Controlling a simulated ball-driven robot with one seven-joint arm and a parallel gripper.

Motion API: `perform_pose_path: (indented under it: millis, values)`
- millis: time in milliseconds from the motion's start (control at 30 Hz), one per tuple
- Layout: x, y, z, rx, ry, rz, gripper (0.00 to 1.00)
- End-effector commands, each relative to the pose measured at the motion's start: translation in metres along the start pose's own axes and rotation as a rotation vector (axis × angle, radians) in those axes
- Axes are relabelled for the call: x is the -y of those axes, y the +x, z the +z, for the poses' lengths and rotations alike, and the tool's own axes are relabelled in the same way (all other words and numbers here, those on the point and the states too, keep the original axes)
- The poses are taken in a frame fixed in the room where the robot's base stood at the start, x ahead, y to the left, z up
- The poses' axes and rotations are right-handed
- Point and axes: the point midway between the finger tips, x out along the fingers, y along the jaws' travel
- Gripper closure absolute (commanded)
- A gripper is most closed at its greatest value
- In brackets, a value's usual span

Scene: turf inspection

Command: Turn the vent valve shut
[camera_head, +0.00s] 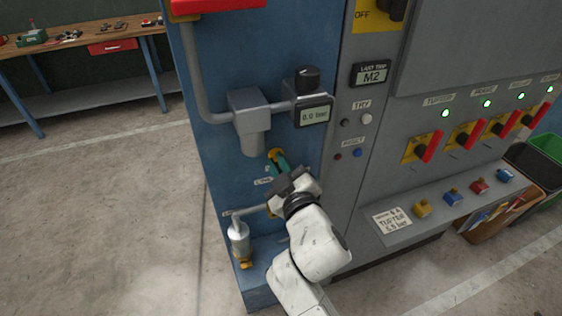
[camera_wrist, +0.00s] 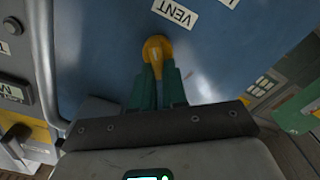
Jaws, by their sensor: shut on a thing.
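The vent valve's yellow handle (camera_wrist: 156,47) stands out from the blue panel in the wrist view, beside a white label (camera_wrist: 174,13) reading VENT. My gripper (camera_wrist: 158,82) has its two green fingers closed on the handle from either side. In the head view the handle shows as a small yellow tip (camera_head: 274,153) at the end of my gripper (camera_head: 279,163), below the grey pipe fitting. The fingers hide part of the handle. I cannot tell from these views how far the valve is turned.
A gauge (camera_head: 314,115) reading 0.0 bar and a black knob (camera_head: 307,78) sit above my gripper. A clear bowl (camera_head: 239,240) with a yellow fitting hangs lower left. Red switches (camera_head: 431,147) and a ledge of coloured blocks (camera_head: 452,196) are to the right. Open floor lies left.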

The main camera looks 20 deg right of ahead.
Motion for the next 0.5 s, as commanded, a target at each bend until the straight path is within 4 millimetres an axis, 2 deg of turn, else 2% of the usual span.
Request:
perform_pose_path:
  millis: [500]
  values:
    - [0.0071, -0.0003, 0.0005, 0.000, -0.492, -0.003, 1.00]
